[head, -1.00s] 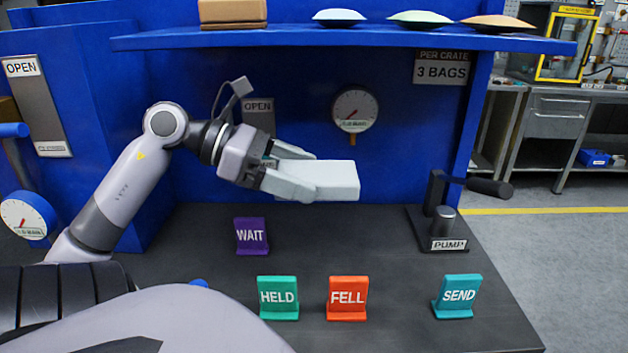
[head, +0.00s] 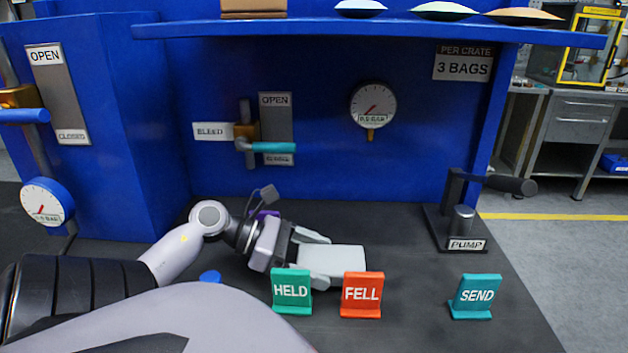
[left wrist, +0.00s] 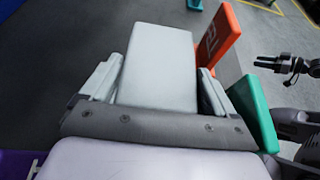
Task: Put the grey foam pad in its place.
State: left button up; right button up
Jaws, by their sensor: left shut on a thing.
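The grey foam pad (head: 338,258) is a pale, flat block. My left gripper (head: 322,264) is shut on it, with one finger along each side and its far end sticking out past the fingers. The pad is low over the dark bench top, behind the HELD and FELL signs; I cannot tell whether it touches the bench. In the left wrist view the pad (left wrist: 158,65) lies between the two fingers. A dark gripper (left wrist: 285,65), apparently my right one, shows at the right edge of that view, too small to read its jaws.
The green HELD sign (head: 291,291) and orange FELL sign (head: 362,294) stand close in front of the left gripper. The SEND sign (head: 475,297) and pump (head: 463,222) are to the right. A purple sign (head: 266,214) is partly hidden behind my wrist. Bench between FELL and SEND is clear.

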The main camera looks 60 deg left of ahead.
pick_arm(q)
jog(key=shift+f, duration=0.7)
jog(key=o, duration=0.8)
